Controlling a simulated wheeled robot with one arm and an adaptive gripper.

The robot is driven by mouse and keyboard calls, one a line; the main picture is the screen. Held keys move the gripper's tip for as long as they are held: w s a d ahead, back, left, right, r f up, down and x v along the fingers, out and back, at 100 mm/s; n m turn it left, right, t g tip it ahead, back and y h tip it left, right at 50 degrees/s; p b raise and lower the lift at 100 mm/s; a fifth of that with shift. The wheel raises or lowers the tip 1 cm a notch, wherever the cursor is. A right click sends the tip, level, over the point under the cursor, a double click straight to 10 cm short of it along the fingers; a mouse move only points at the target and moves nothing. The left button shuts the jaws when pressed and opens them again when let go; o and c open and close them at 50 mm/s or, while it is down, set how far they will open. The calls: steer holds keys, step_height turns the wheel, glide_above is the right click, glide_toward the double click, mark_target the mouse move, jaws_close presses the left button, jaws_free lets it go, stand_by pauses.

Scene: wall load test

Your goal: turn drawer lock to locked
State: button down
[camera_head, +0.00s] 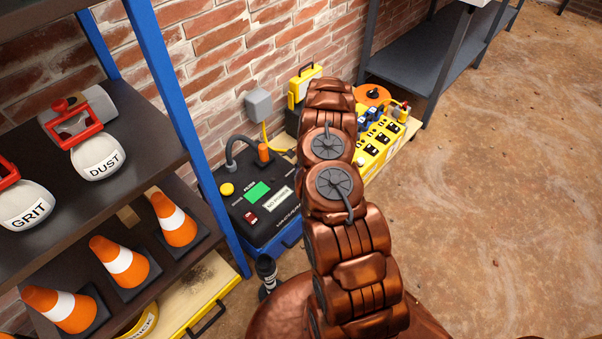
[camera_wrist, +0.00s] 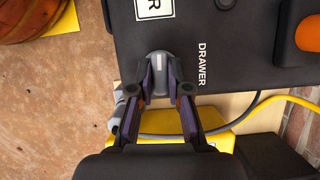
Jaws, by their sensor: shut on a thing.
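In the wrist view a grey rounded knob (camera_wrist: 159,58), which looks like the drawer lock, sits on a dark panel (camera_wrist: 230,25) beside the white word DRAWER. My gripper (camera_wrist: 160,90) has its two fingertips on either side of the knob's lower part and is shut on it. The knob's narrow end points up in the picture, and its lower end is partly hidden between the fingers. In the head view my copper arm covers the gripper and the lock.
An orange cylinder (camera_wrist: 308,34) stands on the panel at the right, and a yellow cable (camera_wrist: 270,102) runs below it. In the head view a blue-framed shelf (camera_head: 175,95) with orange cones (camera_head: 125,262) stands left. The floor at right (camera_head: 500,190) is clear.

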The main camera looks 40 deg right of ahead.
steer(key=shift+n, duration=0.4)
steer(key=c, duration=1.1)
jaws_free()
steer(key=shift+r, duration=0.1)
steer(key=v, duration=1.1)
steer(key=shift+w+d+r, duration=0.15)
steer(key=shift+w+r, duration=0.05)
steer(key=shift+r, duration=0.15)
